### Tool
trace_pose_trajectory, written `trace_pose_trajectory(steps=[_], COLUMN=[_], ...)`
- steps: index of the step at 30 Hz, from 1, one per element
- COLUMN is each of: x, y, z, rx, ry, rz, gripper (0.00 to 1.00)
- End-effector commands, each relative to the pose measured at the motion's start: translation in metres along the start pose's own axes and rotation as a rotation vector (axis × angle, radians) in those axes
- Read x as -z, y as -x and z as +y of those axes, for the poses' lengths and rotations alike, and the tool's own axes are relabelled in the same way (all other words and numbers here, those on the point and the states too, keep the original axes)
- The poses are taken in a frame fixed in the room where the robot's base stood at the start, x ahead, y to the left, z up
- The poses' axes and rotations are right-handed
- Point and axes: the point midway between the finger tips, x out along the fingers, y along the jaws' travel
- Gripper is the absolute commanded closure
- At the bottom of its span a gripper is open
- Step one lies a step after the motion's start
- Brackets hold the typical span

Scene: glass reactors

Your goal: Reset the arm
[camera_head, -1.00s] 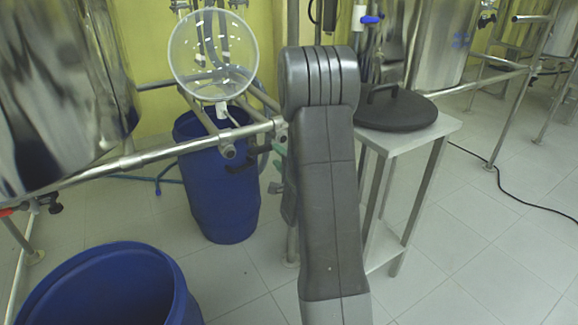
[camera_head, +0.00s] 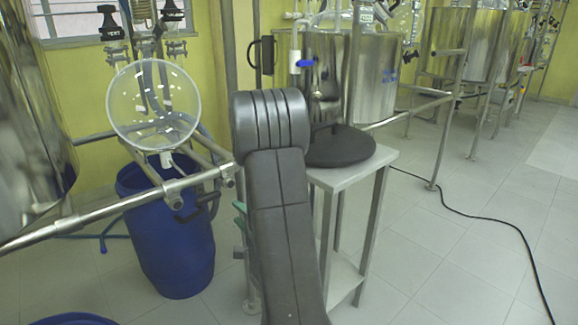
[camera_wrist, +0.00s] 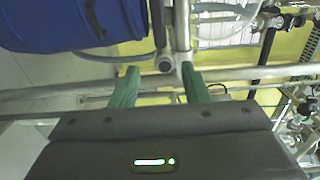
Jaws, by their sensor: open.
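My gripper (camera_wrist: 160,76) shows in the wrist view with its two green fingers apart and nothing between them. A metal pipe frame (camera_wrist: 182,30) lies beyond the fingertips, with a round pipe end close to the gap between them; I cannot tell if they touch. In the head view my grey arm stands upright in the middle, bent at its top. The gripper is mostly hidden behind it there; only a bit of green shows at its left side.
A blue barrel (camera_head: 172,245) stands left of my arm, under a clear round vessel (camera_head: 153,107) on a pipe frame. Right of my arm, a small table (camera_head: 362,172) bears a black lid (camera_head: 340,148). Steel tanks (camera_head: 375,75) stand behind. A black cable (camera_head: 505,222) crosses open floor at right.

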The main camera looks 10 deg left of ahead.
Motion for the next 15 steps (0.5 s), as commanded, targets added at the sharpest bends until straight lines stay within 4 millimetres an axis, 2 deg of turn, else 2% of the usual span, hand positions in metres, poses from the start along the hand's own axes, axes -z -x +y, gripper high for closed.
trace_pose_trajectory(steps=[5, 15], x=[0.0, -0.001], y=[-0.018, -0.084], z=[0.001, 0.002], rx=[0.002, 0.001], ry=[0.001, 0.001], rz=[-0.002, -0.002], gripper=[0.58, 0.58])
